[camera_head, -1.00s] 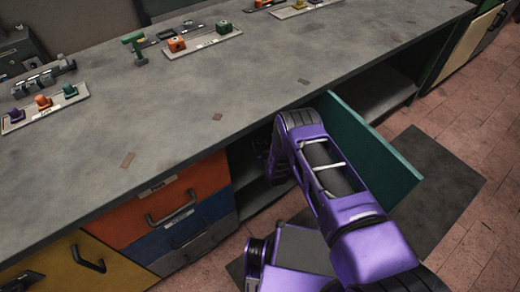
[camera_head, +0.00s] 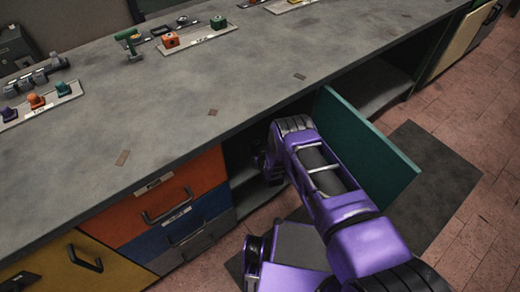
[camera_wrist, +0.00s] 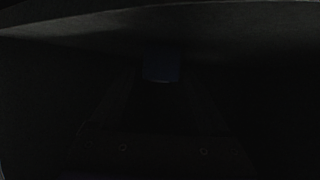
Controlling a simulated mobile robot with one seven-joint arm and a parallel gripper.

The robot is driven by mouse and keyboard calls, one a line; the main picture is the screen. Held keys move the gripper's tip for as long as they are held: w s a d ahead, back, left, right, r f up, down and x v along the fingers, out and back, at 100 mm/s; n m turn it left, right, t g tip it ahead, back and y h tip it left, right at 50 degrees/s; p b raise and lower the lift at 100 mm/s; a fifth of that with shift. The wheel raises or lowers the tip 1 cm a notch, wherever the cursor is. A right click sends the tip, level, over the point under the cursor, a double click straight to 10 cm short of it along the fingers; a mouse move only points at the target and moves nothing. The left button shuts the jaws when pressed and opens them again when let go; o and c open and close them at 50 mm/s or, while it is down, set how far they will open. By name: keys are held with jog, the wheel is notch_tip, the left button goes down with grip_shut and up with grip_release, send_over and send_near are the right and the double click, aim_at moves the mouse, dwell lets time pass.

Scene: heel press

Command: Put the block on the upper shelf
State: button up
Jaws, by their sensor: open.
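My gripper (camera_wrist: 161,92) is inside the dark cabinet, open, with its fingers showing only as dim outlines in the wrist view. A dark bluish block shape (camera_wrist: 162,67) shows just beyond the fingertips, near the middle of that view. I cannot tell whether it lies between the fingers or touches a surface. In the head view my arm reaches into the open cabinet under the worktop, and the gripper and block are hidden there. A grey shelf surface (camera_head: 256,192) shows inside the cabinet beside my arm. Which shelf level the block is on cannot be told.
A teal door (camera_head: 372,150) stands open just right of my arm. Orange, blue and grey drawers (camera_head: 165,205) close off the left side. The grey worktop (camera_head: 200,120) overhangs the opening. A pale surface (camera_wrist: 160,18) spans the top of the wrist view.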

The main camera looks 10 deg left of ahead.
jog(key=p+v, duration=0.3)
jog(key=v, duration=0.8)
jog(key=shift+s+d, duration=0.2)
jog(key=shift+s, duration=0.15)
jog(key=shift+r, duration=0.1)
